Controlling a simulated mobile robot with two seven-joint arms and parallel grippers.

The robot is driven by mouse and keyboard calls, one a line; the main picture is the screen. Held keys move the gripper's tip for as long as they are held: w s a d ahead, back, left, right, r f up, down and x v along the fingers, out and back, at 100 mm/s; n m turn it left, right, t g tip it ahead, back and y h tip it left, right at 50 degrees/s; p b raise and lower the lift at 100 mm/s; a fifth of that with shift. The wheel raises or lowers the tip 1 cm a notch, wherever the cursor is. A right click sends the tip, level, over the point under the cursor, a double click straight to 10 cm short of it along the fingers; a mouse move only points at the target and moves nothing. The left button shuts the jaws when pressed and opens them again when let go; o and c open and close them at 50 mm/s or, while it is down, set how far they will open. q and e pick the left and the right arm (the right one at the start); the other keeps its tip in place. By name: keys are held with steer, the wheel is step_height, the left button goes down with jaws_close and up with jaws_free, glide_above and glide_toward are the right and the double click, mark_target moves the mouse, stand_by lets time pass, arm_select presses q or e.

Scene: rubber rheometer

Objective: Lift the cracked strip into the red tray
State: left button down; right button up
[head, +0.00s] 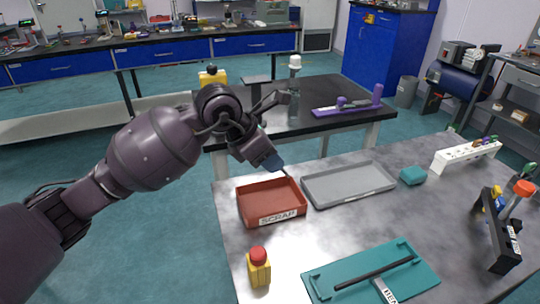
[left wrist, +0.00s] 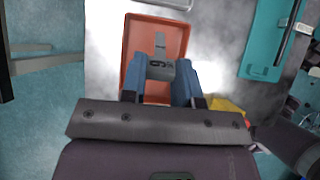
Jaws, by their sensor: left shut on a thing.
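The red tray (head: 272,205), labelled SCRAP, sits at the near table's left edge. My left gripper (head: 272,164) is above the tray's back part, pointing down. In the left wrist view its blue fingers (left wrist: 160,85) are shut on a grey strip (left wrist: 160,70). The strip lies over the red tray (left wrist: 131,55) in that view. I cannot make out a crack, nor tell whether the strip touches the tray floor. In the head view the strip is mostly hidden by the gripper. My right gripper is not in view.
A grey tray (head: 349,186) stands right beside the red one. A teal fixture (head: 412,278) with a dark bar lies front right, and a black rack (head: 497,240) stands farther right. The table's middle is clear.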

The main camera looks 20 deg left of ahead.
arm_select(q)
steer(key=shift+f+b, duration=0.75)
steer(key=shift+f, duration=2.95)
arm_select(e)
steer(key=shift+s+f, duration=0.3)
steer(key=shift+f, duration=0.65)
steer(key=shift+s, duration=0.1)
arm_select(q)
steer(key=c, duration=0.8)
jaws_free()
steer(key=shift+r, duration=0.1)
